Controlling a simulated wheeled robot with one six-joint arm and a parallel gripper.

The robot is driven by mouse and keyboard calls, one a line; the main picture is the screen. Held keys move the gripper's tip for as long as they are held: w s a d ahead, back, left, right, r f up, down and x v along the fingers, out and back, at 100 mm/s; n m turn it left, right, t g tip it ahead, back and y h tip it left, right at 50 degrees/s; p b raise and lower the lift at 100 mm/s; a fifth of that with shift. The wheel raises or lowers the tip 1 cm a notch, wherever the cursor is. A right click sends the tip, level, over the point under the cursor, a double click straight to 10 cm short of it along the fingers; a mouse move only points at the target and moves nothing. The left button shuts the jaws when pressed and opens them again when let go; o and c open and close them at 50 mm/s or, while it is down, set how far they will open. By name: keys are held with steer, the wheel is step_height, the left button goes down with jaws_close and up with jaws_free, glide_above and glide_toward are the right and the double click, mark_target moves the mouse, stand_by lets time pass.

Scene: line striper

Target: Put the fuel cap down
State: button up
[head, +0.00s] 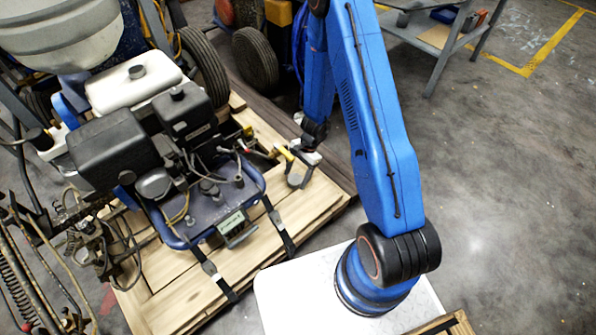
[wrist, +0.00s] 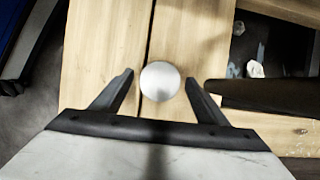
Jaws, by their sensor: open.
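A round pale grey disc, which looks like the fuel cap (wrist: 160,81), appears in the wrist view against light wooden planks, over the dark seam between two boards. It seems to lie on the wood. My gripper (wrist: 160,77) is open, with one black finger on each side of the cap and a visible gap at both sides. In the head view my gripper (head: 299,172) is low over the right part of the wooden pallet (head: 318,207), beside the engine. The cap cannot be made out in that view.
The line striper's engine (head: 115,145) and white tank (head: 133,82) stand left of my gripper. Straps (head: 217,279) run over the pallet. A dark bar (wrist: 262,95) lies right of the fingers in the wrist view. A metal cart (head: 440,38) stands at the back; floor at right is clear.

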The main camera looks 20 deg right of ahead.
steer(key=v, duration=1.2)
steer(key=s+r+n+t+h, duration=0.1)
steer(key=s+r+n, duration=0.3)
steer(key=r, duration=1)
steer(key=s+r+n+t+h, duration=0.1)
steer(key=s+r+n+t, duration=0.2)
steer(key=r, duration=1.1)
steer(key=s+d+r+n+t+h, duration=0.1)
steer(key=s+r+n, duration=0.2)
steer(key=s+r, duration=0.3)
steer(key=s+d+r+n+t+h, duration=0.1)
steer(key=s+r+n, duration=0.2)
steer(key=s+r, duration=0.4)
steer(key=shift+s+d+r+t, duration=0.25)
steer(key=shift+s+d+t, duration=0.05)
steer(key=shift+s, duration=3.85)
steer(key=shift+c, duration=0.6)
